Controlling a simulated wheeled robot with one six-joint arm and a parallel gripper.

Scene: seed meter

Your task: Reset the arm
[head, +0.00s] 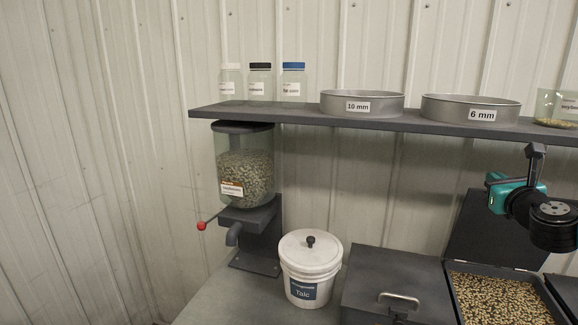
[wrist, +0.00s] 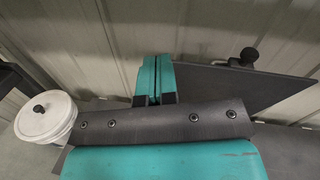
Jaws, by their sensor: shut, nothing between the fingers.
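My gripper (wrist: 152,80) shows in the wrist view as two teal fingers with dark bases, pressed together and empty. They stand in front of the ribbed wall. In the head view, part of my arm, teal and black, shows at the right edge above the open seed bin (head: 500,298). The fingertips are not clear to see there. The gripper touches nothing that I can make out.
A clear seed hopper (head: 245,180) with a red-knobbed lever (head: 202,226) hangs under a shelf (head: 300,112) holding jars and two sieves. A lidded white talc bucket (head: 311,272) stands beside a closed dark bin (head: 392,285). The bucket also shows in the wrist view (wrist: 45,122).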

